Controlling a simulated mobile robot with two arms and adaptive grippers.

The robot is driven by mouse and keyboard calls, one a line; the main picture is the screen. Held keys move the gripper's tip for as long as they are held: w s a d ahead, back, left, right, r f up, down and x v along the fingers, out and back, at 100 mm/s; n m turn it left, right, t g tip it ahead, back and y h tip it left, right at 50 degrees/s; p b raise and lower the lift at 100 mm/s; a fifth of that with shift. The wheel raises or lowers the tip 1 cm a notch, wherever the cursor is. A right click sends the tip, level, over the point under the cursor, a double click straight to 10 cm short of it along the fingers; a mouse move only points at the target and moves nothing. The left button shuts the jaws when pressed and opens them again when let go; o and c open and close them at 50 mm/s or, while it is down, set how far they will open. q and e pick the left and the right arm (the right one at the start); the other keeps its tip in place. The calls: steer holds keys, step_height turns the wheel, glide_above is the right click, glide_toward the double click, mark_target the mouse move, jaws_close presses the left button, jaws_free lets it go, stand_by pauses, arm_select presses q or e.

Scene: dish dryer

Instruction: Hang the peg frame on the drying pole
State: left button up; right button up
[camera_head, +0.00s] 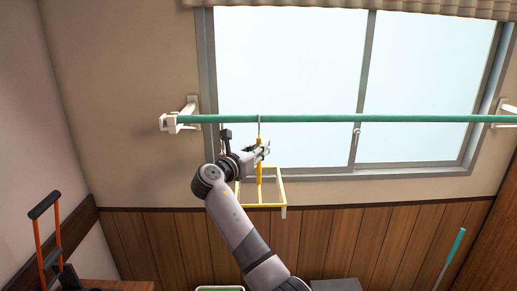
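The yellow peg frame (264,205) hangs below the green drying pole (330,118), in front of the window's lower left. Its thin hook (259,124) reaches up to the pole and overlaps it. I cannot tell whether the hook rests on the pole or is only in line with it. My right gripper (263,151) is at the frame's upright yellow stem, a little below the pole, and its fingers appear closed around it. My arm and wrist hide part of the frame's left side. My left gripper is not in view.
White wall brackets hold the pole at the left (188,115) and right (503,112). The pole right of the hook is bare. A black and orange handle (46,232) stands at lower left. A green-tipped stick (456,245) leans at lower right.

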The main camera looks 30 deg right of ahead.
steer(key=shift+o, duration=1.3)
steer(key=v, duration=1.2)
